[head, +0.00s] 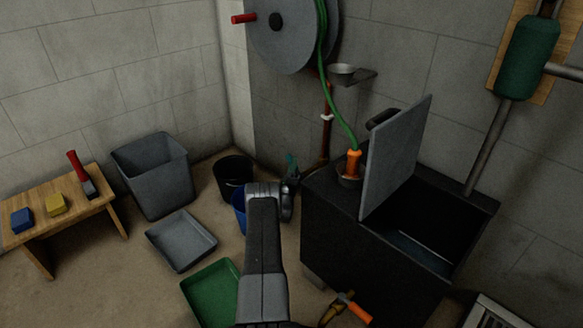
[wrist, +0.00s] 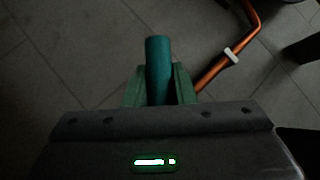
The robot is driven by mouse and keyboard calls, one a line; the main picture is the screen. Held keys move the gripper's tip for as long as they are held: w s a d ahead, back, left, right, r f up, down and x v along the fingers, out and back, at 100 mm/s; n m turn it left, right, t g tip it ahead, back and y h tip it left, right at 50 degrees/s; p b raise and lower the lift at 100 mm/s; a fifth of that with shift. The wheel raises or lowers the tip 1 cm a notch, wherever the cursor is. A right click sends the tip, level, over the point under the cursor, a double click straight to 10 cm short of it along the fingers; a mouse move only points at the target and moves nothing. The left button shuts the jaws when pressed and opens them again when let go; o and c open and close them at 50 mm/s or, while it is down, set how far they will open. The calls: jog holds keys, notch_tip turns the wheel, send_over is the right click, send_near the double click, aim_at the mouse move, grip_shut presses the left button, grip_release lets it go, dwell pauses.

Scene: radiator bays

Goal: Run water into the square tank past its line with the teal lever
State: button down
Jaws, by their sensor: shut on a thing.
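The teal lever (wrist: 158,62) stands between the two jaws of my gripper (wrist: 158,88) in the wrist view, and the jaws are shut on it. In the head view, the lever's teal tip (head: 291,160) shows just above my gripper (head: 290,183), beside the copper pipe. The dark square tank (head: 335,240) stands to the right, with its grey lid (head: 398,158) tilted up. Its inside is dark, with a bluish surface and a pale streak low down. I cannot clearly tell the water level or the line.
A green hose (head: 341,118) runs from the reel (head: 285,30) to an orange nozzle (head: 353,163) at a holder on the tank top. Buckets, including a black one (head: 233,172), a grey bin (head: 152,175), trays (head: 182,240) and a wooden bench (head: 75,205) lie left.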

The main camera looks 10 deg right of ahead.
jog(key=shift+s+d+r+m+g+h, duration=0.1)
jog(key=shift+s+r+m+g+h, duration=0.1)
jog(key=shift+m+h, duration=0.75)
jog(key=shift+s+d+r+m+g+h, duration=0.15)
jog(key=shift+m+h, duration=0.55)
jog(key=shift+m, duration=0.35)
jog(key=shift+s+d+r+m+g+h, duration=0.1)
jog(key=shift+s+r+m+g+h, duration=0.1)
jog(key=shift+m+h, duration=0.75)
jog(key=c, duration=1.2)
grip_release()
notch_tip(320, 180, up, 10)
jog(key=p, duration=0.4)
jog(key=shift+r, duration=0.1)
